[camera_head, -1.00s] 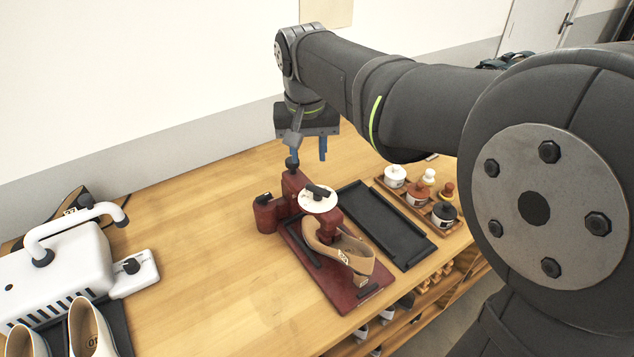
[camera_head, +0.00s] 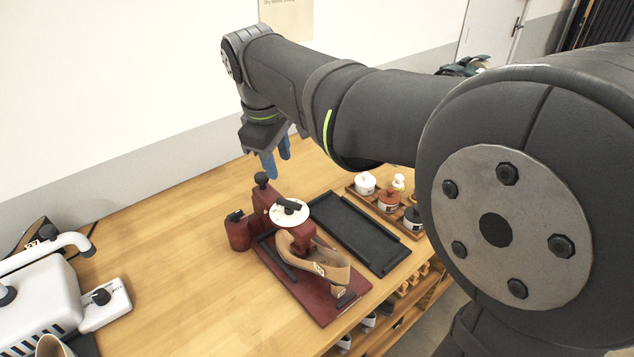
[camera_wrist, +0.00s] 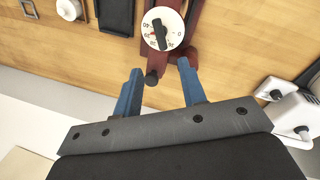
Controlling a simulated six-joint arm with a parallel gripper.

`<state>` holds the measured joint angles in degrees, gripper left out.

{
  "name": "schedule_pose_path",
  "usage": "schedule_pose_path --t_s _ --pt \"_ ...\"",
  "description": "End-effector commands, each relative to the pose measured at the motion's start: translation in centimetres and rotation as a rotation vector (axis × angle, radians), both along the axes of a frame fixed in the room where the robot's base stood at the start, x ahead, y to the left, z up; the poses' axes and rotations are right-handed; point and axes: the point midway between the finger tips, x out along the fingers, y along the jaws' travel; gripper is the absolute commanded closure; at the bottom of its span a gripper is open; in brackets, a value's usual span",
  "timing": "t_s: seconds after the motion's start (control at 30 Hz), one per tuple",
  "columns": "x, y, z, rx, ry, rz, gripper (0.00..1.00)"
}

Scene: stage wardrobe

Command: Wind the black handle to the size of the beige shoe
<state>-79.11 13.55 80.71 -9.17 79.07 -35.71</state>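The dark red shoe stretcher (camera_head: 314,301) stands on the wooden table, with the beige shoe (camera_head: 335,270) fitted on its form. A small white label on the shoe is too small to read. The black handle (camera_head: 291,206) lies across the stretcher's white numbered dial (camera_head: 277,217). In the wrist view the black handle (camera_wrist: 159,34) shows near the top, over the dial (camera_wrist: 174,21). My gripper (camera_head: 277,164) is open and empty behind and above the stretcher. In the wrist view its blue fingers (camera_wrist: 158,68) are spread, with a black knob (camera_wrist: 152,77) seen between them, apart from the handle.
A black tray (camera_head: 352,237) lies right of the stretcher. A wooden rack (camera_head: 407,232) of small jars stands beyond it. At left are a white machine (camera_head: 48,285) and its black-knobbed box (camera_head: 104,305). The table left of the stretcher is clear.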

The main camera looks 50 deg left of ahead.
Motion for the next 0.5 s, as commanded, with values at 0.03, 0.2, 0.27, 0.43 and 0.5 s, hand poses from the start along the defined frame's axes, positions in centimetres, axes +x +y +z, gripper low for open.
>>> schedule_pose_path --t_s 0.03,0.2,0.27,0.43,0.5 --pt "0.2 0.0 -1.3 -0.005 0.001 -0.002 0.62" --pt "0.9 0.4 -5.0 -0.004 0.001 -0.002 0.62" --pt "1.1 0.5 -6.3 -0.005 0.002 -0.001 0.62" --pt "1.7 0.8 -9.4 -0.003 0.002 -0.001 0.62" --pt "1.9 0.9 -10.4 -0.002 0.001 -0.001 0.62"
